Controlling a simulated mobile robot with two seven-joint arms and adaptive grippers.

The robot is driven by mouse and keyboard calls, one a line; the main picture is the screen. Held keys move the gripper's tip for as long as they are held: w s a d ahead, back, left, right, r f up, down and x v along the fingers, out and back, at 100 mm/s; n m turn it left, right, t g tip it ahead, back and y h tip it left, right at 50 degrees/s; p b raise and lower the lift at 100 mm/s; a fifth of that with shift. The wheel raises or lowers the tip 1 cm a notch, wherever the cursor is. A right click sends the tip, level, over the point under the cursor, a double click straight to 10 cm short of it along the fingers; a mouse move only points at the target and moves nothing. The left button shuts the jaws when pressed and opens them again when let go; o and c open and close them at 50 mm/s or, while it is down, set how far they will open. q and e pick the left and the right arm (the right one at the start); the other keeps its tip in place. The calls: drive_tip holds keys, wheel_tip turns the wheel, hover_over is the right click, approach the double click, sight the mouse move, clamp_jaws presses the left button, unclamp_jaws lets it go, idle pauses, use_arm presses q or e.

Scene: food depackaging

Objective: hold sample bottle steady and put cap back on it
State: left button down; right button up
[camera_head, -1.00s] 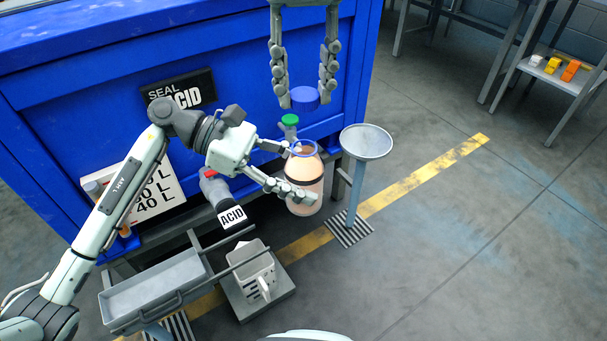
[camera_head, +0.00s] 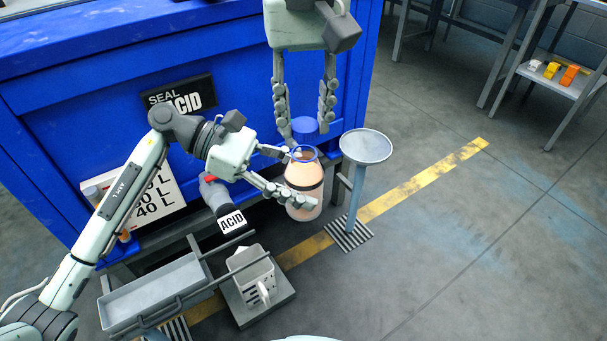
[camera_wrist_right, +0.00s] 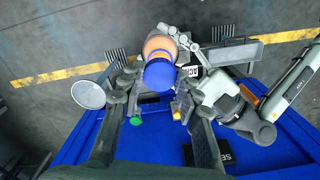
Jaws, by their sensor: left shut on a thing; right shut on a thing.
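The sample bottle (camera_head: 304,208) is peach-coloured with a dark band and a blue ring at its open neck. It stands upright in the head view, and its body also shows in the right wrist view (camera_wrist_right: 157,45). My left gripper (camera_head: 298,175) is shut on the bottle, with fingers on its near and far sides. The blue cap (camera_head: 303,125) is just above the bottle mouth, with a small gap between them. My right gripper (camera_head: 306,122) points down and is shut on the cap. In the right wrist view, the cap (camera_wrist_right: 160,74) covers part of the bottle.
A round-topped grey stand (camera_head: 366,147) is close right of the bottle. The blue cabinet (camera_head: 90,100) is behind.

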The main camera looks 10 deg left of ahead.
sight(304, 180)
idle(0.4)
drive_tip(key=shift+f, duration=0.9)
drive_tip(key=shift+f, duration=0.6)
